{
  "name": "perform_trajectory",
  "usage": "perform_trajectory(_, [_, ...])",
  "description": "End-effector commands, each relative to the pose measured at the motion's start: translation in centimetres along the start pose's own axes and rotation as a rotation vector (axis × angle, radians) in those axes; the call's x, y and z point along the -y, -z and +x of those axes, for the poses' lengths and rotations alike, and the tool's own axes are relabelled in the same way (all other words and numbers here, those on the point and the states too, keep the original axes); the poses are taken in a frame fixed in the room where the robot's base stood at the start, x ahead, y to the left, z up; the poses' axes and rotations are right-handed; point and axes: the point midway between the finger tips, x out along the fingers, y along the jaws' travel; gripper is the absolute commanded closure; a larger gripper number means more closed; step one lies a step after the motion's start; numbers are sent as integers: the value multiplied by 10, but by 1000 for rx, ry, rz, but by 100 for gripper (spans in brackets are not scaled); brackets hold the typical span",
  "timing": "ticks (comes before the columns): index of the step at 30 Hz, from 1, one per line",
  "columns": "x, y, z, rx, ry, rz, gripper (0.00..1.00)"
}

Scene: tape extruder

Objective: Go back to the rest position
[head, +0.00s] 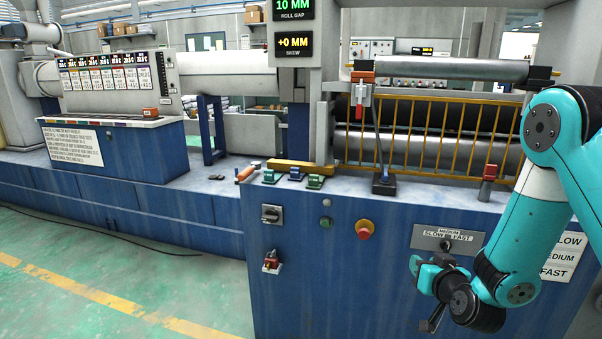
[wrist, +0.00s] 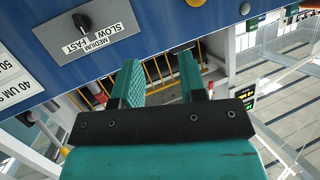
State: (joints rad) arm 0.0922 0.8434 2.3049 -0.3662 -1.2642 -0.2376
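My teal arm enters the head view from the right, bent at the elbow. My gripper (head: 428,270) hangs in front of the blue panel (head: 320,290), just below the speed selector plate (head: 425,238). In the wrist view my gripper (wrist: 160,80) shows two teal fingers spread apart with nothing between them. The speed plate (wrist: 115,31) and its black knob (wrist: 82,21) show at the upper left of the wrist view, apart from the fingers. The knob is partly hard to make out in the head view, so I cannot tell its exact setting there.
The panel also carries a red emergency button (head: 364,229), a green button (head: 326,223) and a rotary switch (head: 271,214). A black lever (head: 383,180) stands on the ledge before a yellow guard grille (head: 430,135). Open green floor (head: 90,285) lies at the left.

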Motion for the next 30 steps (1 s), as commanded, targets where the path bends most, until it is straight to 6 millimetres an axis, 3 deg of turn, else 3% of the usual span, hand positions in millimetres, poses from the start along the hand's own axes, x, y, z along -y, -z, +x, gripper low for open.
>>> perform_trajectory(1, [28,17,-8,63,71,0,62])
perform_trajectory(5, [88,37,-43,270,238,-6,62])
perform_trajectory(9, [140,50,-108,503,392,-54,62])
perform_trajectory(12, [164,53,-163,667,478,-113,62])
perform_trajectory(17, [176,53,-244,882,555,-219,62])
perform_trajectory(24, [165,49,-341,1118,593,-382,62])
perform_trajectory(26, [160,55,-360,1163,591,-413,62])
perform_trajectory(27, [163,72,-362,1162,589,-406,62])
perform_trajectory(30, [166,95,-368,1162,589,-404,62])
